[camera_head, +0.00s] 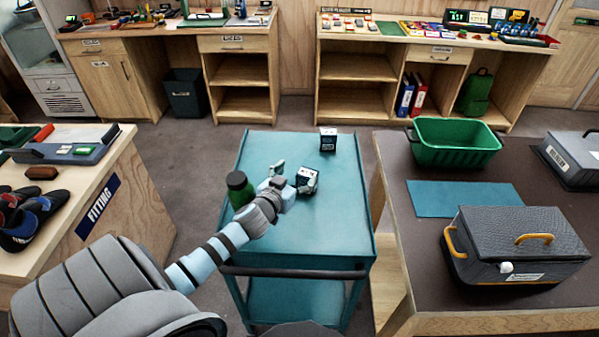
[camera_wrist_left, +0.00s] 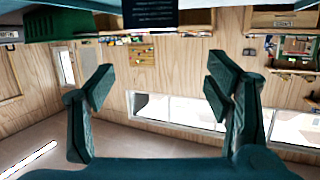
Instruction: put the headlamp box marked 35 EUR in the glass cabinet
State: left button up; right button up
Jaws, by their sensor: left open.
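Two small dark boxes with white print stand on the teal cart (camera_head: 330,225). The near box (camera_head: 308,178) is right at my left gripper's fingers; the far box (camera_head: 328,139) stands near the cart's back edge. Their price marks are too small to read. My left gripper (camera_head: 290,176) is open, reaching over the cart; its open fingers show in the left wrist view (camera_wrist_left: 160,90). There a dark box (camera_wrist_left: 150,12) is cut off at the top edge, not gripped. A pale cabinet (camera_head: 48,60) with a glass-like upper part stands at the far left. My right gripper is not visible.
A dark green jar (camera_head: 239,188) stands on the cart just left of my left gripper. A brown table (camera_head: 400,200) at right holds a green basket (camera_head: 455,146), a teal mat (camera_head: 468,199) and a grey case (camera_head: 515,245). The fitting counter (camera_head: 125,150) is at left.

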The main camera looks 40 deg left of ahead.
aim_at(307, 173)
pick_arm(q)
jog(key=shift+d+f+g, duration=0.2)
jog(key=shift+f+g, duration=0.1)
jog(key=shift+f, duration=0.85)
jog(key=x, duration=0.3)
jog(key=shift+d+f, duration=0.15)
jog(key=shift+f, duration=0.1)
jog(key=x, duration=0.4)
jog(key=shift+w, duration=0.1)
jog(key=c, duration=1.4)
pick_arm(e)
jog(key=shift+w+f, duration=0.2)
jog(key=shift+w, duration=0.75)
pick_arm(q)
jog(key=shift+r, duration=0.1)
jog(key=shift+c, duration=0.2)
notch_tip(307, 173, up, 7)
jog(key=p, duration=0.2)
jog(key=shift+p, duration=0.4)
notch_tip(307, 173, up, 13)
jog(key=p, duration=0.1)
jog(key=shift+p, duration=0.4)
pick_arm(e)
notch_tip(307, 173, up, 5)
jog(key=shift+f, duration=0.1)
